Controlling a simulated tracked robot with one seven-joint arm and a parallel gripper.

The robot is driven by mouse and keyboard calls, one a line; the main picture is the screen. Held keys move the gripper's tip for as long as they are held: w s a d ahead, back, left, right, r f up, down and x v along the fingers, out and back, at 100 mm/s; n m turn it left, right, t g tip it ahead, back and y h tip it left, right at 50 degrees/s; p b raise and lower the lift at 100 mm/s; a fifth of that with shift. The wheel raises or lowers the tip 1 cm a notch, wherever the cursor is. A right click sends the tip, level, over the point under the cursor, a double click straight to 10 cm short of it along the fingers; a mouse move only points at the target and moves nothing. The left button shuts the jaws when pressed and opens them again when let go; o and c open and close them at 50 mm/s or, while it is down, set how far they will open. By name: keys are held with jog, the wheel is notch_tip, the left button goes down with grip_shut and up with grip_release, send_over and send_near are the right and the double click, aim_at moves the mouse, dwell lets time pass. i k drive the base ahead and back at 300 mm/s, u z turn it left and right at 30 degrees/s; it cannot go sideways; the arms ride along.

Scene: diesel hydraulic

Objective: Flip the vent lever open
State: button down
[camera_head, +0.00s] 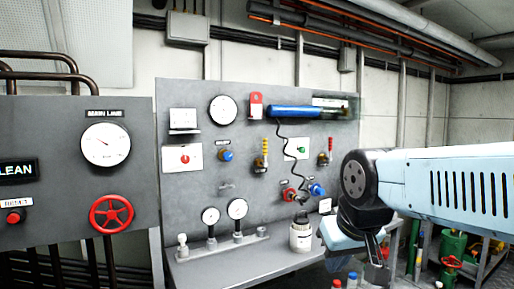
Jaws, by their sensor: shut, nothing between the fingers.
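A grey upright panel carries two small lever valves. One has a yellow lever (265,146) standing upright, and the other, farther right, has a red lever (330,144), also upright. Their labels are too small to read, so I cannot tell which one is the vent lever. My gripper (377,268) is at the lower right, below my pale blue arm. It points down, is shut and empty, and is well apart from both levers. My arm hides part of the panel's right side.
A blue cylinder (303,112) with a coiled black hose is on the panel. Gauges (238,208) and a pale canister (301,234) stand on the shelf (225,265). A red handwheel (111,213) is on the left cabinet. Bottles (352,281) stand low near my gripper.

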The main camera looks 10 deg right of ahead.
aim_at(265, 140)
jog(key=u, duration=0.1)
jog(key=i, duration=1)
jog(key=z, duration=0.1)
